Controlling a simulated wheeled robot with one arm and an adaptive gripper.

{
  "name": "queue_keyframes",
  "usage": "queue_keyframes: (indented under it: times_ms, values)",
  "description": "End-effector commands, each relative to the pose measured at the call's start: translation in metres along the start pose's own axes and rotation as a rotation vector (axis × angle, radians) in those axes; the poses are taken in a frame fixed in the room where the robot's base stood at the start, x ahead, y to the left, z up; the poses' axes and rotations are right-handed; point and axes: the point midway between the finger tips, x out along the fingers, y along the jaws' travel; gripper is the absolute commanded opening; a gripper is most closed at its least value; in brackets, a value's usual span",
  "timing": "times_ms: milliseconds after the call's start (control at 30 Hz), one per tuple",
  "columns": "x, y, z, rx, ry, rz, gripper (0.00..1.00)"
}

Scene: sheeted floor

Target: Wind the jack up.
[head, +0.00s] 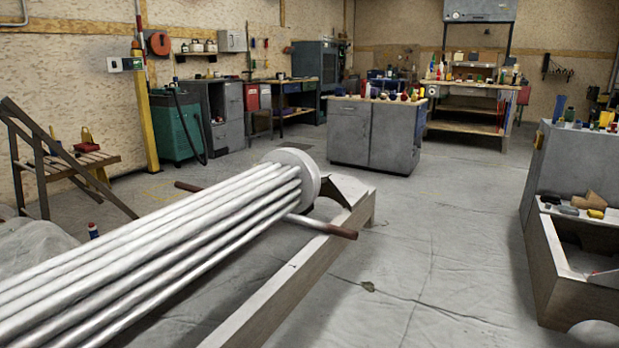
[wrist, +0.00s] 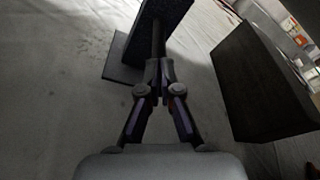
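In the wrist view, my gripper (wrist: 160,72) has its two fingertips drawn close together around the near end of a dark rod (wrist: 158,40). The rod runs away from me to a dark speckled block (wrist: 168,12) on a flat dark plate (wrist: 122,58) on the floor. This looks like the jack and its handle. The block's top is cut off by the frame edge, and the rod's tip is hidden between the fingers. My gripper does not show in the head view, and I cannot make out the jack there.
A large dark box-like body (wrist: 258,85) stands close to the right of my gripper. In the head view, a bundle of pale tubes (head: 150,240) with a round end disc lies by a long beam (head: 290,280). A grey cabinet (head: 375,135) stands beyond open sheeted floor.

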Motion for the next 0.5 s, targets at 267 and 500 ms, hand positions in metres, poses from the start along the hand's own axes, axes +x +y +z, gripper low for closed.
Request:
queue_keyframes:
  times_ms: [267,500]
  values:
    - [-0.001,-0.001,0.005,-0.001,0.004,-0.002,0.00]
    - [-0.018,-0.001,0.003,-0.002,0.002,0.000,0.00]
